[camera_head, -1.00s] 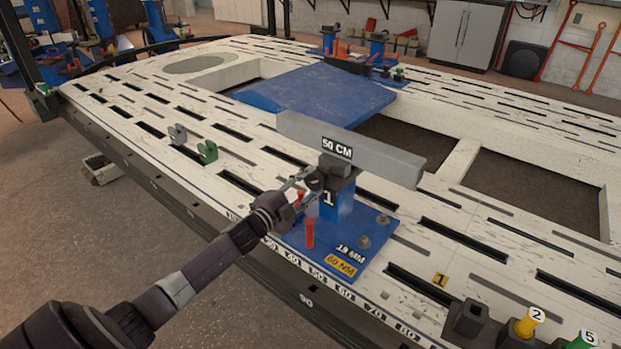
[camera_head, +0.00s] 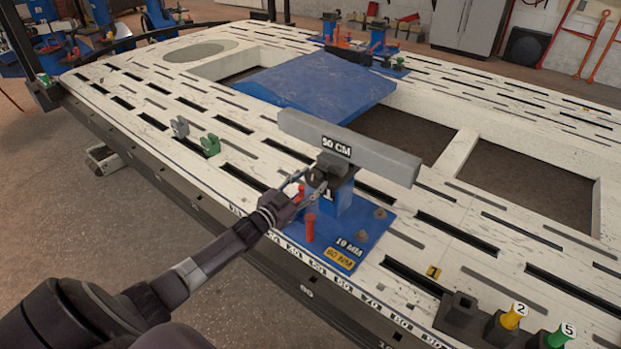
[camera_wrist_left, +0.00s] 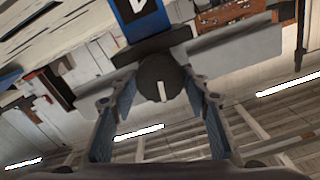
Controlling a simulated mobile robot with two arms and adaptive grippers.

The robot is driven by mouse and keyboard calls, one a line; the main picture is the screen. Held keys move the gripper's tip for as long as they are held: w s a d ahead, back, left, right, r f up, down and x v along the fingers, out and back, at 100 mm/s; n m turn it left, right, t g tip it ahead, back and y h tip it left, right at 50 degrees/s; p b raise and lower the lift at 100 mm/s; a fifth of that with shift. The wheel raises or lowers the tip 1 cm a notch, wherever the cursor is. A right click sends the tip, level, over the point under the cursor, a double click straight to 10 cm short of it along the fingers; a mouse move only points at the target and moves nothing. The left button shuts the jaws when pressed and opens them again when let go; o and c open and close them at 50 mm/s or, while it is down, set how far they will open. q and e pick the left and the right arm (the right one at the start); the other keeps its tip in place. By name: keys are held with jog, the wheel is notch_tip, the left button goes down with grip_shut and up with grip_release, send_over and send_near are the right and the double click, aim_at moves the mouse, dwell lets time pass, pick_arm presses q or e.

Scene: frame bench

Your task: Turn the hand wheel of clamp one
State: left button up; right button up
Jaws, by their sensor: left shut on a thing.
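Clamp one (camera_head: 335,198) is a blue post marked 1 on a blue base plate (camera_head: 355,228), with a grey bar (camera_head: 385,158) labelled 50 CM across its top. Its hand wheel (camera_head: 316,179) is a small dark round knob on the side facing me, mostly hidden by the fingers. In the left wrist view the wheel (camera_wrist_left: 160,78) is a dark disc with a white mark, upright and slightly tilted. My left gripper (camera_head: 313,187) reaches in from the lower left. Its blue-padded fingers (camera_wrist_left: 160,92) are shut on the wheel from both sides.
Red pins (camera_head: 309,228) stand on the base plate near my left gripper. A blue plate (camera_head: 315,88) lies on the slotted white table (camera_head: 215,165) behind the clamp. Rectangular openings cut the table. Yellow (camera_head: 513,317) and green (camera_head: 560,336) numbered pieces stand at front right.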

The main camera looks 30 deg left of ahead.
pick_arm(q)
jog(key=shift+n, duration=1)
pick_arm(e)
jog(key=shift+s+d+f, duration=0.1)
jog(key=shift+s+f, duration=0.2)
jog(key=shift+f, duration=0.3)
jog(key=shift+s+f, duration=0.3)
jog(key=shift+f, duration=0.25)
pick_arm(q)
jog(key=shift+f, duration=0.1)
jog(key=o, duration=1.2)
jog(key=shift+c, duration=0.2)
jog(key=shift+s, duration=0.1)
jog(key=s+a, duration=0.1)
jog(key=s, duration=1)
jog(key=shift+s, duration=0.4)
